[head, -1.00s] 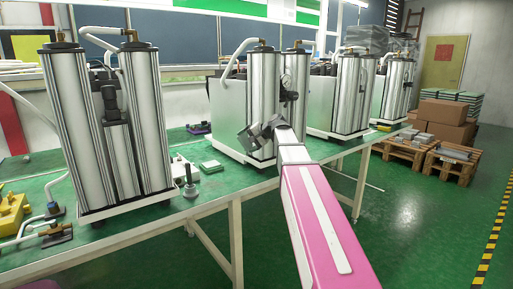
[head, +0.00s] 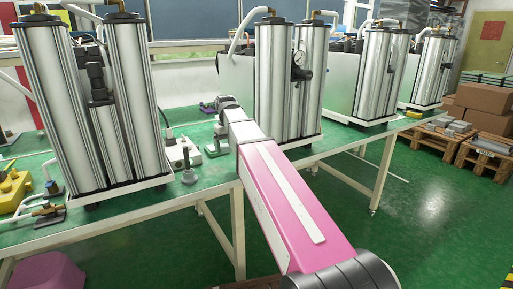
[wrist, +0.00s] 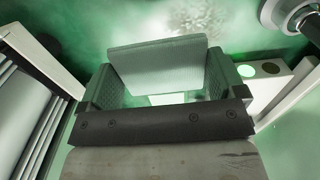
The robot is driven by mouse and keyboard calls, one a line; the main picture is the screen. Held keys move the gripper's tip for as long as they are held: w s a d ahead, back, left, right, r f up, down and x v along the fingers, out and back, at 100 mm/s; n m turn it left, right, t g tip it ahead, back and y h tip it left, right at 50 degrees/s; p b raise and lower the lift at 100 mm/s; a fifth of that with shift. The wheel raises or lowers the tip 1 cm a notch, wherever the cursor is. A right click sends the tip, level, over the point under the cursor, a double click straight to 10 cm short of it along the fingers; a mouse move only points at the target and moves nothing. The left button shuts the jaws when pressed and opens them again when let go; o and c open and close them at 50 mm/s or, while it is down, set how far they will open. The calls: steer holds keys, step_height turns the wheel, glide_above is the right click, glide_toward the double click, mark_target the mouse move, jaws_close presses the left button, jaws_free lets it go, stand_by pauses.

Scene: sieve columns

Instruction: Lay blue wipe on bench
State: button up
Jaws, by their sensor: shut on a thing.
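My gripper (wrist: 163,78) shows in the wrist view with its two fingers on either side of a flat, pale grey-teal slab (wrist: 157,62), which looks like the folded blue wipe. It is shut on this thing. Green bench surface (wrist: 85,28) lies behind it; I cannot tell whether the wipe touches it. In the head view my arm reaches over the green bench (head: 184,117), between the first and second column units. The gripper's tips and the wipe are not clear there.
Tall silver columns (head: 98,110) stand left of my arm, and another unit (head: 290,80) stands close on the right. A white box (head: 188,152) and a dark upright fitting (head: 187,172) sit near the front edge. A purple item (head: 207,106) lies farther back.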

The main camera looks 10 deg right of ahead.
steer(key=w+d+f, duration=0.1)
steer(key=d, duration=0.1)
steer(key=w+d+f, duration=0.1)
steer(key=d+f, duration=0.1)
steer(key=d, duration=0.1)
steer(key=w+d+f, duration=0.2)
steer(key=d, duration=0.1)
steer(key=shift+d+f, duration=0.25)
steer(key=shift+f, duration=2.05)
steer(key=o, duration=0.6)
steer(key=shift+f, duration=0.1)
step_height(320, 180, up, 12)
steer(key=shift+s+r, duration=0.1)
steer(key=shift+r, duration=0.05)
